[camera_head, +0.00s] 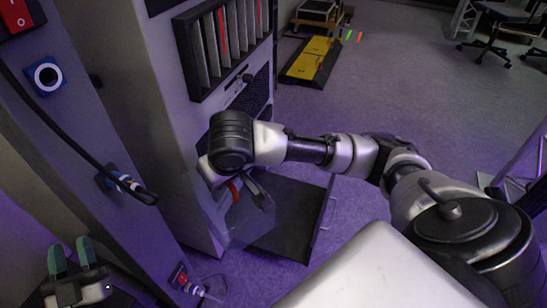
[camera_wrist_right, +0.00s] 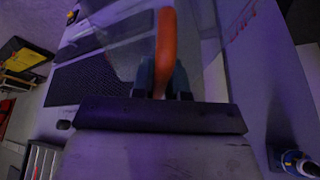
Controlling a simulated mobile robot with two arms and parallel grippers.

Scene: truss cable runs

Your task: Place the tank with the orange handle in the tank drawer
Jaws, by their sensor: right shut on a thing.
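The orange handle (camera_head: 234,190) of the clear tank (camera_head: 247,222) shows below my right wrist in the head view. My right gripper (camera_wrist_right: 162,82) is shut on that handle (camera_wrist_right: 166,45) in the right wrist view. The see-through tank hangs under it and overlaps the left part of the dark open tank drawer (camera_head: 293,222) in the head view. I cannot tell how high the tank is above the drawer floor. My left gripper (camera_head: 72,262) is at the lower left, its two green fingers apart and empty, away from the tank.
The grey cabinet (camera_head: 170,130) with slotted panels stands behind the drawer. On the left panel are a blue-ringed socket (camera_head: 46,76) and a black cable (camera_head: 70,145) with a plug. A yellow platform (camera_head: 313,60) lies far back. The floor right of the drawer is clear.

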